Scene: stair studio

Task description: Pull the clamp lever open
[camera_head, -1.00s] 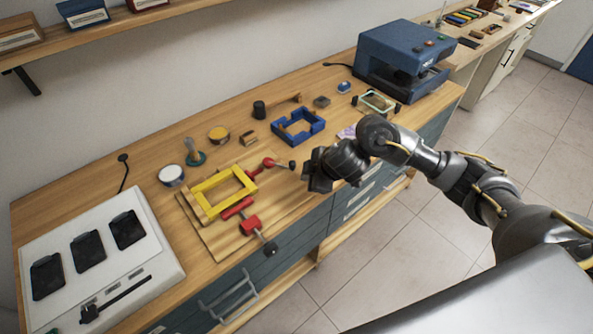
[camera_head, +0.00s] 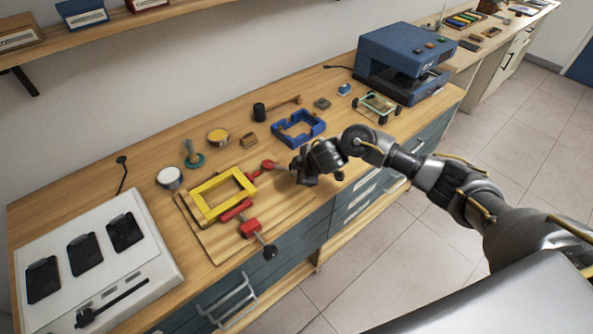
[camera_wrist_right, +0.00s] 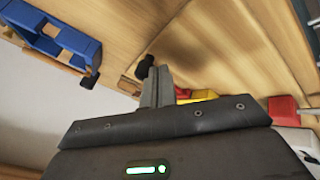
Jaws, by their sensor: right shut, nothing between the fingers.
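A yellow rectangular frame (camera_head: 223,190) lies on a wooden board (camera_head: 207,240) with red clamps at its right side. The farther red clamp (camera_head: 267,166) has its lever pointing right, toward my right gripper, which hides the lever's end. The nearer red clamp (camera_head: 250,229) has a lever ending in a black knob (camera_head: 269,252). My right gripper (camera_head: 296,170) is shut and empty, just right of the farther clamp. In the right wrist view its closed fingers (camera_wrist_right: 157,84) are beside a dark knob (camera_wrist_right: 145,67); I cannot tell whether they touch. My left gripper is not in view.
A blue frame (camera_head: 298,127) lies behind my right gripper, with a blue machine (camera_head: 404,62) farther right. A white panel with dark pads (camera_head: 150,280) fills the left end. A brush in a green base (camera_head: 193,157) and small jars stand behind the yellow frame.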

